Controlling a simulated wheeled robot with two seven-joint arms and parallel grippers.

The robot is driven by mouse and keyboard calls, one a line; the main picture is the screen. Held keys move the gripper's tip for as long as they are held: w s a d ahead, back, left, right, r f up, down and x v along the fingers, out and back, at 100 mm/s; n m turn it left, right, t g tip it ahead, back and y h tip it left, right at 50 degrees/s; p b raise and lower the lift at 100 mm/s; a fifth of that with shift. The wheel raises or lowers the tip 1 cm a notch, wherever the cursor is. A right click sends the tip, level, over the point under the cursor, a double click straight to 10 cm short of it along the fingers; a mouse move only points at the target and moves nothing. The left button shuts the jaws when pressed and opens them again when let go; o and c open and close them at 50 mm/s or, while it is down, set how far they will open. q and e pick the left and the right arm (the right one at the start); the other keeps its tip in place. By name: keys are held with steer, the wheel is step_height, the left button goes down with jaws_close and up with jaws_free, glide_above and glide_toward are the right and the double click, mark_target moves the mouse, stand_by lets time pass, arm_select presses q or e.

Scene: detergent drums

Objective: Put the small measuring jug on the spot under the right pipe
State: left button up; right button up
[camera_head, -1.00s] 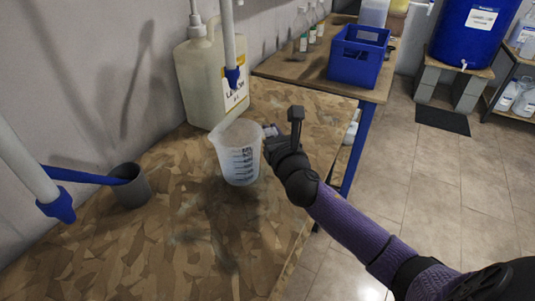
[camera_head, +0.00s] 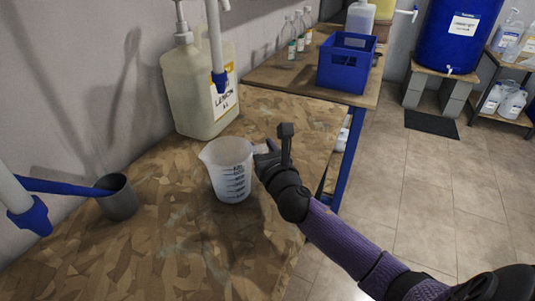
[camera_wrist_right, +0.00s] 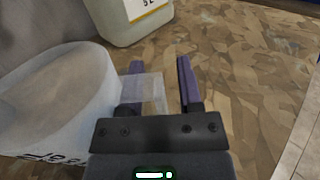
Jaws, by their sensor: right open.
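The measuring jug (camera_head: 230,178), translucent white with dark graduation marks, stands upright on the wood-chip bench top. In the right wrist view its wide body (camera_wrist_right: 55,95) fills the left side. My right gripper (camera_head: 263,148) is at the jug's right side. In the right wrist view its two fingers (camera_wrist_right: 160,80) are apart, with the jug's clear handle (camera_wrist_right: 155,92) between them, nearer the left finger. The right pipe (camera_head: 218,60), white with a blue tip, hangs behind the jug. No distinct spot mark is visible beneath it. My left gripper is not in view.
A large lemon detergent can (camera_head: 190,95) stands behind the jug. A blue crate (camera_head: 345,70) is on the farther table. The front bench top is clear.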

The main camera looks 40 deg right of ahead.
steer(key=p+v, duration=0.2)
steer(key=v, duration=0.9)
steer(key=shift+s+a, duration=0.1)
steer(key=shift+s, duration=0.1)
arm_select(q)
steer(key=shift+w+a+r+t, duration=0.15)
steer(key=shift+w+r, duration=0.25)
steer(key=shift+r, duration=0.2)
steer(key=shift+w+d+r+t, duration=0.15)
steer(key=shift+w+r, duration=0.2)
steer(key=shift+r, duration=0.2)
arm_select(e)
steer(key=shift+s, duration=0.3)
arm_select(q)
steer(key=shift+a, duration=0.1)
arm_select(e)
steer(key=o, duration=0.7)
steer(key=shift+o, duration=0.2)
steer(key=shift+s+a, duration=0.15)
steer(key=shift+s, duration=0.25)
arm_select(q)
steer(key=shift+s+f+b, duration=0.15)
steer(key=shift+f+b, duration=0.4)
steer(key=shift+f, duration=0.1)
arm_select(e)
steer(key=v, duration=0.9)
